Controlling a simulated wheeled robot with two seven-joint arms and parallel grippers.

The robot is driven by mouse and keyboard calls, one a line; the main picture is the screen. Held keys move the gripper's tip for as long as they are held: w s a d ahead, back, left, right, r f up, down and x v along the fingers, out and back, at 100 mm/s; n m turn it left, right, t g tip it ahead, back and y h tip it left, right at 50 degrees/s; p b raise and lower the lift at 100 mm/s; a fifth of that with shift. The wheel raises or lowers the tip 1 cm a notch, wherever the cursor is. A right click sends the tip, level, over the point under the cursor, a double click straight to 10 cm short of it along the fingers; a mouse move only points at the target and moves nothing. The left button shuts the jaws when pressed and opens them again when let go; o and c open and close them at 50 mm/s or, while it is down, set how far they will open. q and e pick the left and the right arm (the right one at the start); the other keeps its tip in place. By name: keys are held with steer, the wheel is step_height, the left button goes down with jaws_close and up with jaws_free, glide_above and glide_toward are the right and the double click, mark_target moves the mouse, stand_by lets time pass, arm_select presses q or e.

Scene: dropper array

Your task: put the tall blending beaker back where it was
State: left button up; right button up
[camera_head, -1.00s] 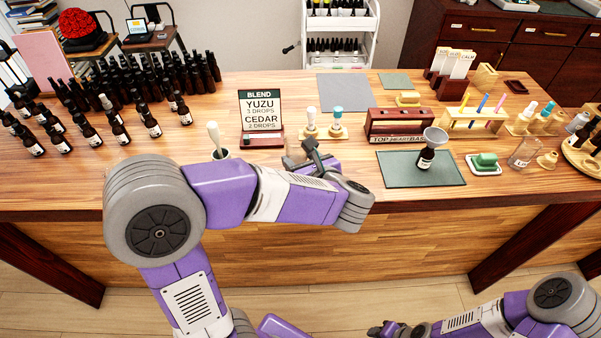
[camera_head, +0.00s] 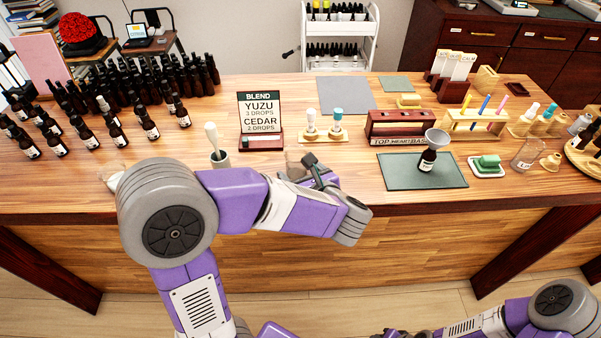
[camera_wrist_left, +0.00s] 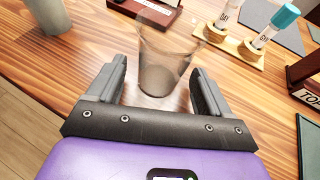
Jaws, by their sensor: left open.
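The tall blending beaker, a clear empty-looking glass (camera_wrist_left: 168,60), stands upright on the table in the left wrist view, between and just ahead of the fingertips. In the head view it shows in part (camera_head: 293,163) behind my left gripper (camera_head: 308,168). My left gripper (camera_wrist_left: 160,82) is open, with a finger on either side of the beaker's lower part and a visible gap at each side. My right gripper (camera_head: 388,333) is low at the bottom edge of the head view, away from the table, and too small to read.
A mortar with a white pestle (camera_head: 217,155) stands left of the beaker. The blend sign (camera_head: 260,118) and a wooden stand with two droppers (camera_head: 323,135) are behind it. A green mat (camera_head: 450,178) with a funnelled bottle (camera_head: 428,160) lies right.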

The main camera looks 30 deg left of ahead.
arm_select(q)
steer(key=shift+r, duration=0.1)
steer(key=shift+d+r+p, duration=0.1)
steer(key=shift+r+p, duration=0.05)
steer(key=shift+p, duration=0.15)
steer(key=p+v, duration=0.1)
steer(key=v, duration=1.1)
steer(key=shift+p, duration=0.4)
